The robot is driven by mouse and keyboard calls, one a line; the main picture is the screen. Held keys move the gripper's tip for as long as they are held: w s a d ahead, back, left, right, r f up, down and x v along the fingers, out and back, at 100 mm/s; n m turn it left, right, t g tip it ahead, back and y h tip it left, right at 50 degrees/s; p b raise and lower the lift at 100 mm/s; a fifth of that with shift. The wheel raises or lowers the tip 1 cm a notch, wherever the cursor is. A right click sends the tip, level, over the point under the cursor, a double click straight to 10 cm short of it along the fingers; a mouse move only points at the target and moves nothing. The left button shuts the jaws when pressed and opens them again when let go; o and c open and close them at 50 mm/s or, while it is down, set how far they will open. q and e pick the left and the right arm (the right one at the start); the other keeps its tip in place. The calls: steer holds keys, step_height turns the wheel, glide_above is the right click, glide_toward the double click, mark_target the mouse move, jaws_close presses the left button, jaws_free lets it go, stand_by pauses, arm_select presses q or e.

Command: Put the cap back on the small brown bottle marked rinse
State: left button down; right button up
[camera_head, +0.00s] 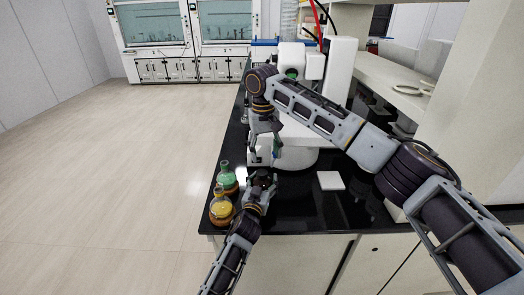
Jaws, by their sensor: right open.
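I cannot read any label, so I cannot tell which is marked rinse, and I cannot make out a loose cap. My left gripper (262,180) is low over the bench, just right of the bottles; its fingers are dark and blurred, and anything between them is hidden. My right gripper (265,157) points down above and behind the left one, with its fingers apart and open.
A large white instrument (298,157) stands behind the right gripper. A flat white square (330,180) lies on the black bench top (300,212), right of my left gripper. The bench's left edge is close to the bottles. Fumehoods (152,35) stand far back.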

mark_target(262, 172)
steer(key=n, duration=0.4)
steer(key=shift+a, duration=0.25)
steer(key=n, duration=0.3)
steer(key=shift+a, duration=0.1)
steer(key=n, duration=0.4)
steer(key=shift+a+y, duration=0.1)
steer(key=shift+y, duration=0.2)
steer(key=n, duration=0.4)
steer(key=shift+f, duration=0.1)
steer(key=shift+f, duration=3.9)
